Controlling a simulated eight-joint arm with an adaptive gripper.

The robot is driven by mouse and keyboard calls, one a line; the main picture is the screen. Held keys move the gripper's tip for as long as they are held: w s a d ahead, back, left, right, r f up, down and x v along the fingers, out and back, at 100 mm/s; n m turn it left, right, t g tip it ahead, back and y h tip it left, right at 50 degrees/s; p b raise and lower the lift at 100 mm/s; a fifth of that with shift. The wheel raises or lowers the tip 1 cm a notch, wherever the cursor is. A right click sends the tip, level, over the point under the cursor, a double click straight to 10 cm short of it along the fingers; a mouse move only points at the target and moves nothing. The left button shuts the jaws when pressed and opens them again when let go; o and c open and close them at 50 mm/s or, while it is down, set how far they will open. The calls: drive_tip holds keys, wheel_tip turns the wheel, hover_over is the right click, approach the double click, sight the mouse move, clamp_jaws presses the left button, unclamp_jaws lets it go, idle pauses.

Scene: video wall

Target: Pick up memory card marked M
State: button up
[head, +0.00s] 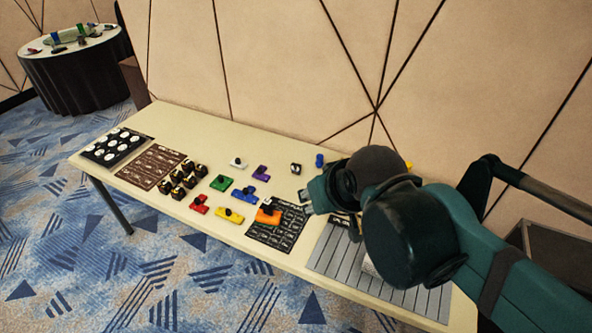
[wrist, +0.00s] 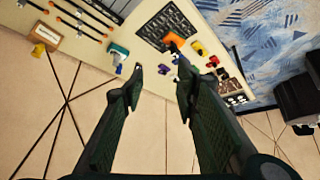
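No mark M is legible in either view, so I cannot tell which piece is the memory card marked M. Several small coloured pieces with dark knobs lie on the table, among them a red piece (head: 199,204), a yellow piece (head: 230,215), a green piece (head: 221,183) and a purple piece (head: 262,173). An orange piece (head: 268,216) sits on a dark patterned mat (head: 283,236); it also shows in the wrist view (wrist: 173,40). Several dark blocks with yellowish parts (head: 184,178) stand left of them. My gripper (wrist: 160,70) is open and empty, above the table's right half.
A brown printed sheet (head: 150,167) and a black tray with white discs (head: 117,147) lie at the table's left. A grey slatted board (head: 400,291) lies at the right, partly behind my arm. The panelled wall (head: 290,60) runs close behind the table.

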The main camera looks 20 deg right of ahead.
drive_tip(key=w, duration=0.2)
drive_tip(key=n+g+b, duration=0.1)
drive_tip(key=n+g, duration=0.6)
drive_tip(key=n, duration=0.2)
hover_over(295, 165)
wheel_tip(295, 165, down, 30)
drive_tip(key=shift+d+f, duration=0.1)
drive_tip(key=shift+f, duration=0.3)
